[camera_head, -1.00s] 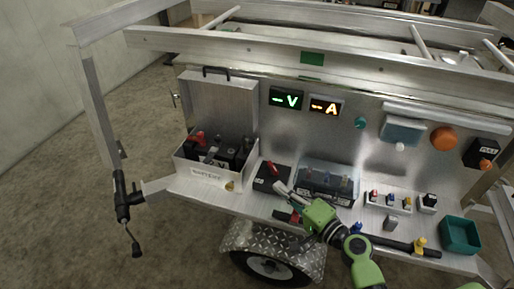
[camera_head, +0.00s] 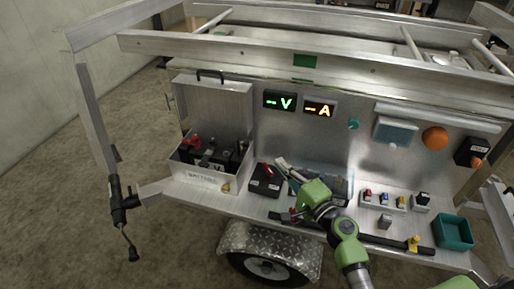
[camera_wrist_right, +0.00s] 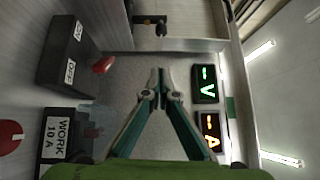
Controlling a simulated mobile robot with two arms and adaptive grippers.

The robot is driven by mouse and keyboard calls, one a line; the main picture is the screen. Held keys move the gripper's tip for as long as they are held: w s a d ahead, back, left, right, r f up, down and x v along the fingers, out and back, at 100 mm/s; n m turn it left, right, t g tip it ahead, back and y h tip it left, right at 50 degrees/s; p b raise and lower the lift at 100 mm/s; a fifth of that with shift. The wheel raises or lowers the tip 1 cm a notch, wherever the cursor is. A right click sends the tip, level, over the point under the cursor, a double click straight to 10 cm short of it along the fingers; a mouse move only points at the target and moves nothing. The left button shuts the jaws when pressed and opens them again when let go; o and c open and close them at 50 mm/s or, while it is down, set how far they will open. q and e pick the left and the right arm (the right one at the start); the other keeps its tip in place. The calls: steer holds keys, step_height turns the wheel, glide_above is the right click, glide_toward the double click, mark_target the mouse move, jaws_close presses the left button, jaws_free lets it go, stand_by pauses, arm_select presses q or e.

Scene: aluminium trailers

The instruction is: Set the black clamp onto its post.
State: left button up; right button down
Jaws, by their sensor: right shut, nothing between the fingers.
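My right gripper (camera_head: 282,164) is shut and empty, raised in front of the panel near the switch box. In the right wrist view its two teal fingers (camera_wrist_right: 161,80) meet at their tips with nothing between them. The open battery box (camera_head: 205,178) stands left of it, holding a red clamp-like part (camera_head: 194,143) and dark parts (camera_head: 228,158). I cannot tell for sure which dark part is the black clamp or its post. My left gripper is not in view.
A black switch box (camera_head: 266,184) with a red lever stands beside the battery box. Small terminal blocks (camera_head: 385,202), a teal bin (camera_head: 453,232) and a dark bar with a yellow part (camera_head: 413,243) are at the right. Lit V (camera_head: 280,101) and A (camera_head: 320,107) displays are above.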

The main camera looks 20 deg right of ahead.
steer(key=w+a+p, duration=0.2)
steer(key=w+a, duration=0.3)
steer(key=w, duration=0.3)
steer(key=shift+w+r, duration=0.25)
steer(key=shift+w, duration=0.05)
steer(key=shift+a, duration=0.1)
